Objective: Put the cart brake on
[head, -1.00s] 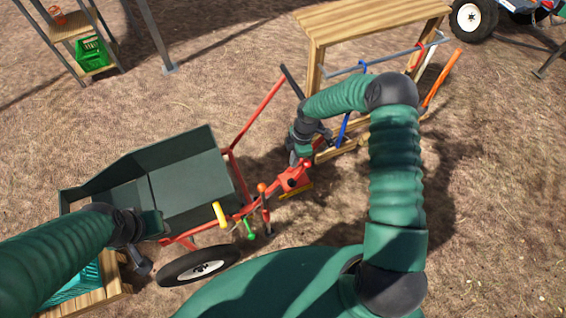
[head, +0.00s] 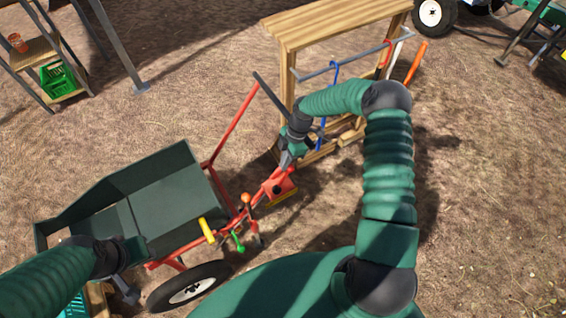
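The cart (head: 165,205) has a dark green open bin, a red frame and a black wheel (head: 188,288). At its front sit a yellow-handled lever (head: 207,230), a green-handled lever (head: 238,241) and an orange-knobbed lever (head: 246,199). Which is the brake I cannot tell.
A wooden rack (head: 335,24) with hanging tools stands behind my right arm. A shelf with a green crate (head: 62,78) is at the upper left. A teal crate (head: 76,306) is at the lower left.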

